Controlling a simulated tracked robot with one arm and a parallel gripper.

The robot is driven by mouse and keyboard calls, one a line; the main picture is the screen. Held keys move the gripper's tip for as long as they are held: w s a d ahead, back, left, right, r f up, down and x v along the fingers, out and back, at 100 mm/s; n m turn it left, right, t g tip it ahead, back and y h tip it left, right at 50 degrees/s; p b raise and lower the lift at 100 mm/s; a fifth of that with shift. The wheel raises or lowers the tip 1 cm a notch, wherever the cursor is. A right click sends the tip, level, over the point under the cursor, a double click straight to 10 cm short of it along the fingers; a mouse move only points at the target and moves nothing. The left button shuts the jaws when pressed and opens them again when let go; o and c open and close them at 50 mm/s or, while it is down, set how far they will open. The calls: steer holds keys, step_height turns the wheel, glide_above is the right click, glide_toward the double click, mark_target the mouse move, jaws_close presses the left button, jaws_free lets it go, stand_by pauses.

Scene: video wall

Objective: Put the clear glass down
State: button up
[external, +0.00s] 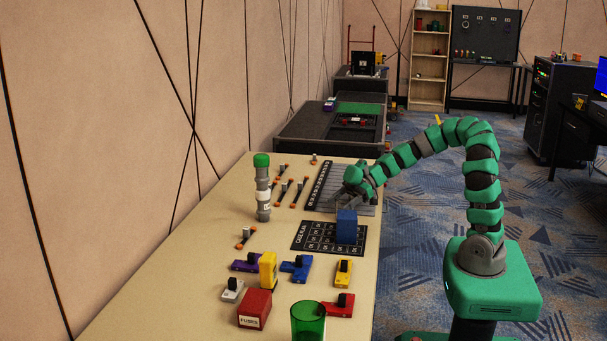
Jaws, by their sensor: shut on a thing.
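My gripper (349,194) is over the grey ribbed panel (325,203) on the long beige table (205,283), just behind a blue block (346,227). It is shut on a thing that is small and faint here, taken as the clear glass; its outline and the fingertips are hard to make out. I cannot tell whether it touches the panel. No other clear glass can be made out on the table. A green see-through glass (308,320) stands upright at the table's near edge, well away from my gripper.
The blue block stands on a black printed mat (314,236). A green-capped bottle (262,187) stands to the left. A red box (254,309), a yellow box (268,270) and several coloured blocks with black knobs crowd the near part. The table's left side is mostly bare.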

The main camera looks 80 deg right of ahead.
steer(key=o, duration=1.2)
steer(key=shift+c, duration=0.2)
steer(key=shift+r, duration=0.1)
steer(key=shift+s+d+r, duration=0.1)
steer(key=shift+d, duration=0.05)
steer(key=p+v, duration=0.1)
steer(key=v, duration=0.4)
step_height(320, 180, up, 7)
steer(key=p, duration=0.2)
